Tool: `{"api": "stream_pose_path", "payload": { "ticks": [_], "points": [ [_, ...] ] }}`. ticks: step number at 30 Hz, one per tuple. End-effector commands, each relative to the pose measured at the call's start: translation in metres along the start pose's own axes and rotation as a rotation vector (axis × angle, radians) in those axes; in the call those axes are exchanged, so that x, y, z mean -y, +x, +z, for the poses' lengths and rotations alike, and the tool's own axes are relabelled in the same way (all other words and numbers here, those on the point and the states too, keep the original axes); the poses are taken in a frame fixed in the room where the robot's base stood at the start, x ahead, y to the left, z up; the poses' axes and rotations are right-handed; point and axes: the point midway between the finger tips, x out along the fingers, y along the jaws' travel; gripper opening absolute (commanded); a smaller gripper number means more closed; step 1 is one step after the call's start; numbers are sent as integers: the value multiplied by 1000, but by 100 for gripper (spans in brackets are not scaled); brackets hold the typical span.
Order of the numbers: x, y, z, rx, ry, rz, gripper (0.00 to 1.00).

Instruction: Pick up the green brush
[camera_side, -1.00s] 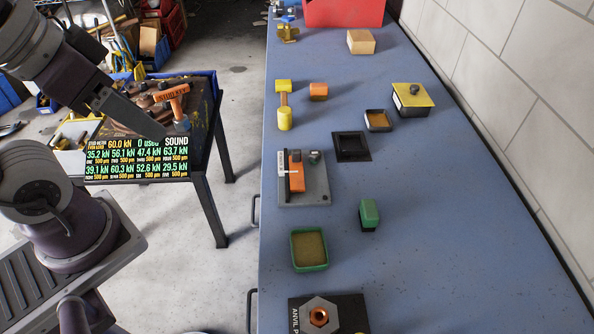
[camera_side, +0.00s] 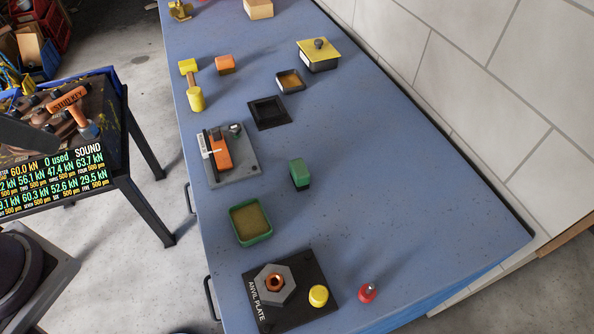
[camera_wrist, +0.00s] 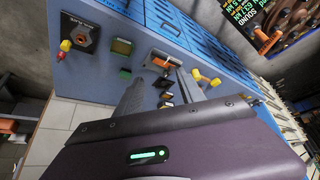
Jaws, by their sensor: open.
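The green brush (camera_side: 299,173), a small green block with a dark underside, stands on the blue bench in the side view, right of the orange-and-grey device. In the wrist view it is a small green patch (camera_wrist: 125,73) just left of my left finger. My gripper (camera_wrist: 160,85) shows two grey fingers spread apart, with nothing seen held between them. It is away from the brush, not touching it. The side view does not show its fingertips clearly.
A green tray (camera_side: 250,222) with a brown inside sits near the brush. An anvil plate (camera_side: 290,312) with a nut and yellow knob is at the front. A device on a grey plate (camera_side: 238,168) and a black square frame (camera_side: 268,112) are nearby. A block wall borders the right.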

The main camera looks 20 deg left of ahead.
Motion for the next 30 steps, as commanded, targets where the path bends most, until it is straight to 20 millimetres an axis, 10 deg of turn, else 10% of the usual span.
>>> {"api": "stream_pose_path", "payload": {
  "ticks": [23, 30],
  "points": [
    [0, 0, -1, 1, -2, 2, 56],
    [-32, 21, -91, 191, -261, 158, 56]
  ]
}}
